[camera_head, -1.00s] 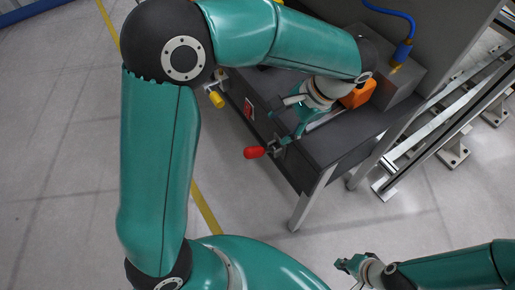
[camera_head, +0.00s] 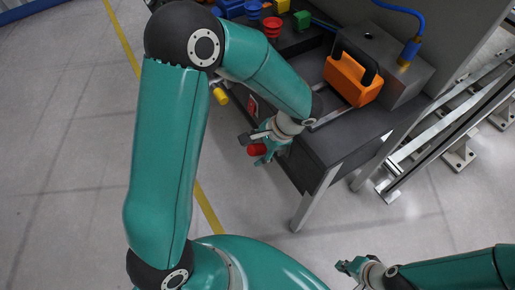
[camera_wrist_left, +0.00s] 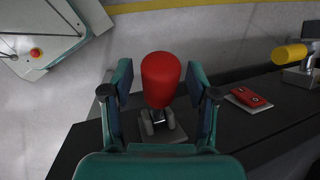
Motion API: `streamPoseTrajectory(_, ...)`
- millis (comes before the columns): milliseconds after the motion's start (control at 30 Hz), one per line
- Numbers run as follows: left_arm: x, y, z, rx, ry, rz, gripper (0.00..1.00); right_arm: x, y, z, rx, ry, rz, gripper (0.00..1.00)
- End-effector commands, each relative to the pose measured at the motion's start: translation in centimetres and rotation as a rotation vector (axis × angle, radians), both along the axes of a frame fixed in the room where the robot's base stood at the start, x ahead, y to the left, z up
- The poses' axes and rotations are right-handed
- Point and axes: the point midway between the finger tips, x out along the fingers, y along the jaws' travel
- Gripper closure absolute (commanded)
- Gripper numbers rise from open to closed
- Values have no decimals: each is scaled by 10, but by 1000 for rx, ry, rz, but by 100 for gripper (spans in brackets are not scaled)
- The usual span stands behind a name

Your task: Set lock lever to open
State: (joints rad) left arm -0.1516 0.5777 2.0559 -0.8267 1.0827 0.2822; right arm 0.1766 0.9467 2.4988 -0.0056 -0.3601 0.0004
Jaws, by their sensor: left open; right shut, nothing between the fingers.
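The lever with a red knob (camera_head: 257,149) sits at the front edge of the dark bench. In the left wrist view the red knob (camera_wrist_left: 161,78) stands on a grey metal mount (camera_wrist_left: 160,124). My left gripper (camera_head: 258,147) is open, with one finger on each side of the red knob. A gap shows between the knob and each finger in the wrist view. My right gripper (camera_head: 346,267) is shut and empty, low in the head view, away from the bench. Which lever is the lock lever cannot be told from the frames.
A second lever with a yellow knob (camera_head: 220,96) and a red switch plate (camera_head: 252,106) are further left along the bench edge. An orange block with a black handle (camera_head: 352,79) sits on the bench (camera_head: 345,137).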

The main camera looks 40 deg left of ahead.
Motion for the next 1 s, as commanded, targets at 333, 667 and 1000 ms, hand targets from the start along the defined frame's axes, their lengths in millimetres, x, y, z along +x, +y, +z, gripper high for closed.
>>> streamPoseTrajectory(333, 0, 0, -1, 0, 0, -1, 53, 0, 0, 0, 0, 0, 0, 100)
streamPoseTrajectory(667, 0, 0, -1, -1, 0, -1, 100, 0, 0, 0, 0, 0, 0, 100)
streamPoseTrajectory(1000, 1, -2, -3, -5, -10, -6, 100, 0, 0, -4, 0, 0, 0, 100)
